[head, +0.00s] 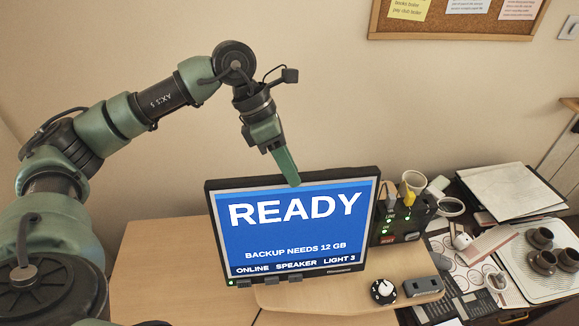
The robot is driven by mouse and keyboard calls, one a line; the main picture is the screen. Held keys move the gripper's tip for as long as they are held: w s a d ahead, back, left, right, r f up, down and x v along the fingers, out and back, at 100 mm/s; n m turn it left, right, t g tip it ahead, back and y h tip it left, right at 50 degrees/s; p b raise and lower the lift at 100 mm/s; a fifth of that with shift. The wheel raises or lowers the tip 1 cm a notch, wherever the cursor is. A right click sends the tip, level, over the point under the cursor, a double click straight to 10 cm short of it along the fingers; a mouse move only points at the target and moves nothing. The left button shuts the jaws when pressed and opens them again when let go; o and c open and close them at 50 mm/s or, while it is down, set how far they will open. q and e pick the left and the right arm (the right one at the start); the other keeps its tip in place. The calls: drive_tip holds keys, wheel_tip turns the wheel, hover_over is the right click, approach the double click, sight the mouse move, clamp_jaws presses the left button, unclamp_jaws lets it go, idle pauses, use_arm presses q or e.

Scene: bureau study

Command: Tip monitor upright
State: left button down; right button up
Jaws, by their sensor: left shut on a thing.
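The monitor (291,241) stands upright on the wooden desk, in the middle of the head view. Its lit blue screen reads READY, with smaller lines of text below, and it faces me. My left gripper (291,178) reaches down from above to the monitor's top edge and is shut on it. The far finger and the monitor's back are hidden. My right gripper does not show.
Right of the monitor stands a dark box (403,218) with green lights and plugs. The desk (160,265) left of the monitor is clear.

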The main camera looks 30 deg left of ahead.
use_arm(q)
drive_tip(key=shift+w+r, duration=0.1)
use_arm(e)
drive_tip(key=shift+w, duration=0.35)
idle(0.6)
